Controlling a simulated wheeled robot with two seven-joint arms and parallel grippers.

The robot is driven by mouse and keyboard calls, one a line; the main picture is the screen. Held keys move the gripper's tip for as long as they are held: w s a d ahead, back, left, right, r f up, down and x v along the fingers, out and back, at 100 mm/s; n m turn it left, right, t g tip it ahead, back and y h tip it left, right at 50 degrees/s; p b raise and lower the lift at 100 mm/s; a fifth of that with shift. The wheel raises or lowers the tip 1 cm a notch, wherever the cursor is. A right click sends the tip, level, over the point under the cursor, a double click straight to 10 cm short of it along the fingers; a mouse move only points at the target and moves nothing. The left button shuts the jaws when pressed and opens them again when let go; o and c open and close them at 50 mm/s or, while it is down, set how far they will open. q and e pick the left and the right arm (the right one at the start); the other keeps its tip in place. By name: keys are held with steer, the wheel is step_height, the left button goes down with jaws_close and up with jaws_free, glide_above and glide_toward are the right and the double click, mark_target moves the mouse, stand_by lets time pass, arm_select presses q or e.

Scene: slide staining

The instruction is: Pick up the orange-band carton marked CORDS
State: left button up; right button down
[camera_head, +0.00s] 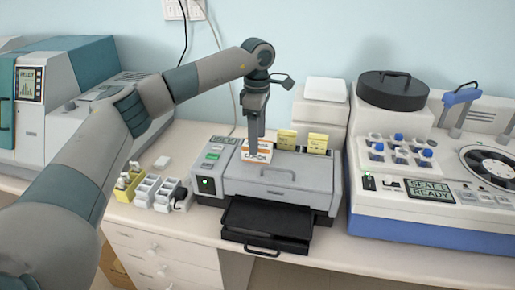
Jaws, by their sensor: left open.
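The orange-band carton (257,153) is a small white box with an orange stripe and dark lettering. It sits on top of the grey printer-like machine (280,181), towards its left. My left gripper (254,138) points straight down just above and behind the carton and is open. The carton hides the fingertips in part, so I cannot tell whether they touch it. My right gripper is not in view.
Two yellow boxes (287,139) stand on the machine to the right of the carton. A black tray (268,222) sticks out in front. A white analyser (425,215) stands at right, and small racks (158,192) at left.

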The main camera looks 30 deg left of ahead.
arm_select(q)
steer(key=shift+s+f+p, duration=0.1)
steer(key=shift+f+p, duration=0.5)
steer(key=shift+f, duration=0.95)
steer(key=c, duration=1.1)
